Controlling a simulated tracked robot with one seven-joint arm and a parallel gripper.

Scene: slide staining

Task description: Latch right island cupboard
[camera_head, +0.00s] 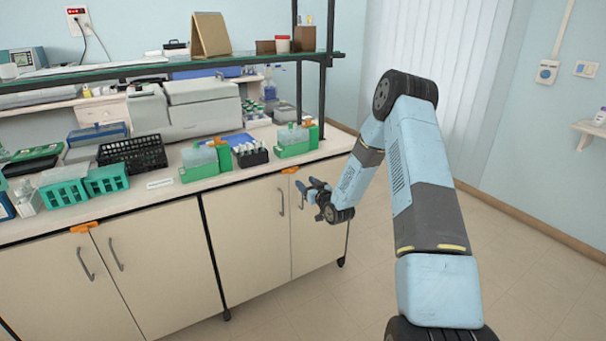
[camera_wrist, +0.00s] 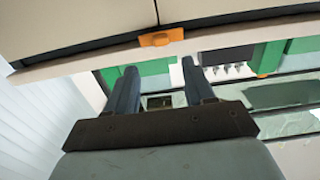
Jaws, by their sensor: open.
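The right island cupboard (camera_head: 250,240) has two cream doors that look closed, with a vertical seam between them. Its small orange latch (camera_head: 289,170) sits at the top of that seam, under the counter edge. In the wrist view the latch (camera_wrist: 161,38) lies roughly along the top edge of the doors, across the seam. My gripper (camera_head: 306,187) is in front of the right door, just right of and a little below the latch, partly hiding that door's handle. In the wrist view my gripper (camera_wrist: 158,68) has its fingers apart, with nothing between them and the latch just beyond the tips.
The left cupboard (camera_head: 150,270) has a similar orange latch (camera_head: 84,227). The counter above holds green staining racks (camera_head: 200,165), a black basket (camera_head: 133,152) and teal racks (camera_head: 65,192). Open floor (camera_head: 345,285) lies right of the island.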

